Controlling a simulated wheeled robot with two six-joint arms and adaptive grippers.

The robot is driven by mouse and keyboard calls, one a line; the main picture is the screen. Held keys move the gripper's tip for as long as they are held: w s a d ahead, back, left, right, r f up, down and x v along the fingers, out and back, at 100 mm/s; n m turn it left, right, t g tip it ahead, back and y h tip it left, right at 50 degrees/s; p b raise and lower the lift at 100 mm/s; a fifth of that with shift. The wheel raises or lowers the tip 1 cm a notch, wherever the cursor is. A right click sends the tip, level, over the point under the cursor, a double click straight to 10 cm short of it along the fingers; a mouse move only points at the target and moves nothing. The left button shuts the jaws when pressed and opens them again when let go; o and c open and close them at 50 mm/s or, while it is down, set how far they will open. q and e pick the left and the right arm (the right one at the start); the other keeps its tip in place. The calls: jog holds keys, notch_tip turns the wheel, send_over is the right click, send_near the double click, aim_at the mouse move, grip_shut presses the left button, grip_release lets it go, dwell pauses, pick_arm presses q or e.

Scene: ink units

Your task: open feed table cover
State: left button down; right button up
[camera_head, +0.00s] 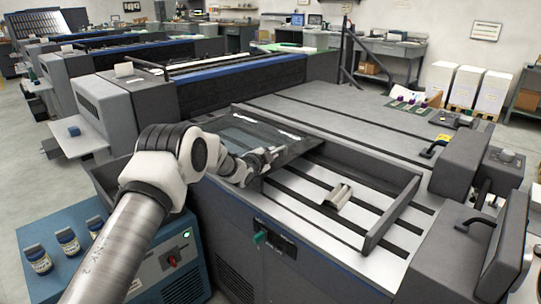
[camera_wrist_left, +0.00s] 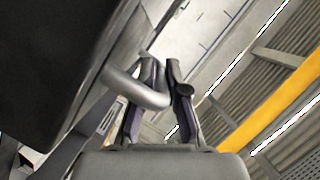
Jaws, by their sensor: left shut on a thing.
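The feed table cover (camera_head: 232,132) is a dark grey flat panel over the left part of the press's feed table (camera_head: 300,184). Its lower face or side fills the left of the left wrist view as a dark slab (camera_wrist_left: 50,50). My left gripper (camera_head: 270,155) is at the cover's front right edge. In the left wrist view its fingers (camera_wrist_left: 163,70) are shut around a grey rounded bar handle (camera_wrist_left: 132,88) joined to the dark slab. The arm and wrist hide part of the cover's front edge. My right gripper is not in view.
The feed table's right part is uncovered, with dark slots, a small metal block (camera_head: 338,194) and a dark rail (camera_head: 391,213). A blue cabinet (camera_head: 75,285) with several ink jars (camera_head: 67,241) stands front left. Dark upright housings (camera_head: 460,160) stand at the right.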

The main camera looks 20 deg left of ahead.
pick_arm(q)
jog(key=c, duration=1.5)
grip_release()
jog(key=shift+f, duration=0.1)
jog(key=v, duration=1.2)
jog(key=shift+d, duration=0.15)
